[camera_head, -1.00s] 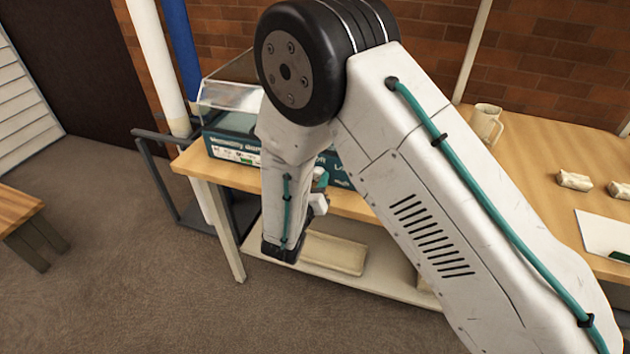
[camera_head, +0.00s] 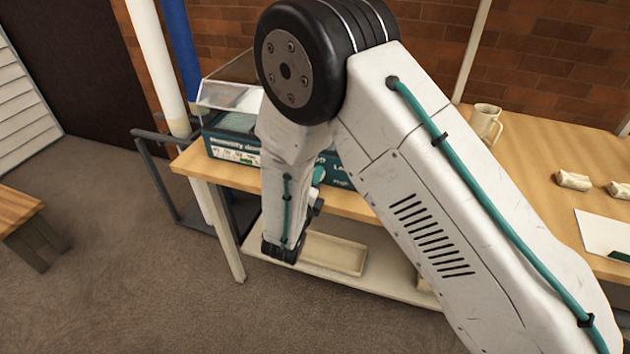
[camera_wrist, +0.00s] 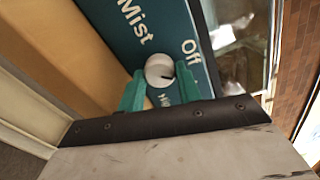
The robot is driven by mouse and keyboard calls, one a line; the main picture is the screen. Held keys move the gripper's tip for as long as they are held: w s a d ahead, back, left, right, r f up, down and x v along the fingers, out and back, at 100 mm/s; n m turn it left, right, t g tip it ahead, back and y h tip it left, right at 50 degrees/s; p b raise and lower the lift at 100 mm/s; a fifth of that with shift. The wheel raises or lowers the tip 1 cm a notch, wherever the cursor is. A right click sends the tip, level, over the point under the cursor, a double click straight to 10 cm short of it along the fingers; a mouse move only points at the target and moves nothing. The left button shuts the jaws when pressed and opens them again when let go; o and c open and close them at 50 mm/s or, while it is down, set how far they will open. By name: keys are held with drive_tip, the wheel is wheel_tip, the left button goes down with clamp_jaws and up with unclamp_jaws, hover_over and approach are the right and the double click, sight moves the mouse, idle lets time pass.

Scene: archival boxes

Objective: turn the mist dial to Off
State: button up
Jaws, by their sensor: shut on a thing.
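The mist dial (camera_wrist: 158,66) is a round white knob on a dark teal panel (camera_wrist: 150,40) in the wrist view. My gripper (camera_wrist: 160,73) has its two green fingers on either side of the knob and is shut on it. The word "Mist" is above left of the knob and "Off" is above right. Another label below the knob is partly hidden by the fingers. A small dark mark shows at the knob's lower right; its exact direction is hard to tell. In the head view my arm hides the dial.
The teal box (camera_head: 228,148) with a clear cover (camera_head: 228,95) stands at the left end of the wooden table (camera_head: 190,165). A mug (camera_head: 484,122), wrapped bundles (camera_head: 573,180) and a white sheet (camera_head: 603,232) lie farther right. A shallow tray (camera_head: 335,253) sits on the lower shelf.

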drive_tip(key=n, duration=0.4)
drive_tip(key=shift+n, duration=1.9)
drive_tip(key=o, duration=1)
drive_tip(key=shift+a, duration=0.1)
